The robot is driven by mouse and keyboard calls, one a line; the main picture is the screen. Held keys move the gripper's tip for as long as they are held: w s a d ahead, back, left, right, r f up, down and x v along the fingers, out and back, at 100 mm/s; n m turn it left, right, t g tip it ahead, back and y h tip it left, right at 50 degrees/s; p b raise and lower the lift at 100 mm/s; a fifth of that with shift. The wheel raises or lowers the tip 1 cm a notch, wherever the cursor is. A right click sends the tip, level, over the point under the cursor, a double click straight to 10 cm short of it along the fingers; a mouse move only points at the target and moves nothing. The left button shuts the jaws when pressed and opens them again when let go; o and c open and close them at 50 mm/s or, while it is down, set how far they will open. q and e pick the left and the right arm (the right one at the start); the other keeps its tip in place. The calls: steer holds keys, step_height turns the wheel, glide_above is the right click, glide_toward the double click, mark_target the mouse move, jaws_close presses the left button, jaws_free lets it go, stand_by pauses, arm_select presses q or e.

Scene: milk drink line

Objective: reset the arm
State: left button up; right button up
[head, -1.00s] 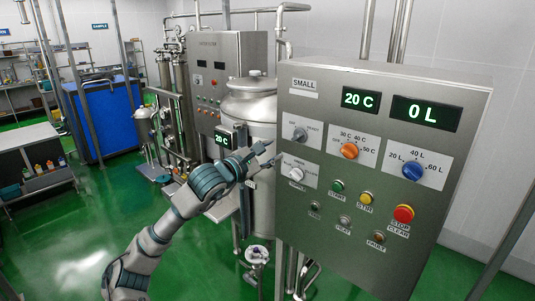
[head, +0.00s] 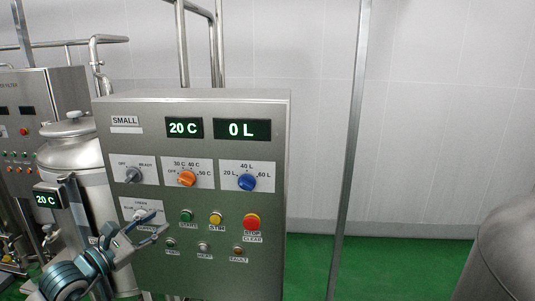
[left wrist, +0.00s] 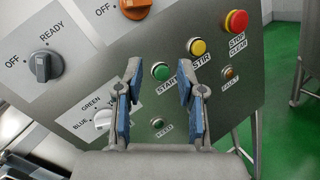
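My left gripper (head: 118,243) is at the lower left of the head view, in front of the lower left part of the grey control panel (head: 270,165). In the left wrist view its two blue-padded fingers (left wrist: 156,85) are apart with nothing between them. The green START button (left wrist: 160,71) shows behind the gap. The white colour knob (left wrist: 104,119) is left of the fingers, and the yellow STIR button (left wrist: 198,47) is to their upper right. My right gripper is in neither view.
The panel carries an orange knob (head: 187,178), a blue knob (head: 246,182) and a red STOP button (head: 252,221). Its displays read 20 C and 0 L. A steel tank (head: 72,160) stands at left. A metal post (head: 347,150) rises right of the panel, with green floor beyond.

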arm_select(q)
steer(key=s+d+f+n+h, duration=0.3)
steer(key=d+f+n+h, duration=0.25)
steer(key=d+h, duration=0.4)
steer(key=s+a+f+n+y, duration=0.2)
steer(key=a+f+n+y, duration=0.1)
steer(key=f+n+y, duration=0.7)
steer(key=s+a+f+n+g+y, duration=0.1)
steer(key=s+a+f+n+y, duration=0.3)
steer(key=f+n, duration=0.9)
steer(key=s+a+f+n+y, duration=0.1)
steer(key=a+f+n+y, duration=0.1)
steer(key=f+n+y, duration=0.95)
steer(key=s+d+f+n+g+h, duration=0.35)
steer(key=s+f+g, duration=0.25)
steer(key=s+f, duration=0.45)
steer(key=s+d+f+n+g+h, duration=0.2)
steer(key=s+d+f+g+h, duration=0.35)
steer(key=s, duration=0.75)
step_height(320, 180, down, 28)
steer(key=s+g+y, duration=0.2)
steer(key=s+a+f, duration=0.2)
steer(key=s+f, duration=0.6)
steer(key=s+a+f+b, duration=0.1)
steer(key=s+a+f, duration=0.1)
steer(key=s+f, duration=0.7)
steer(key=shift+s+g, duration=0.15)
steer(key=shift+g, duration=0.2)
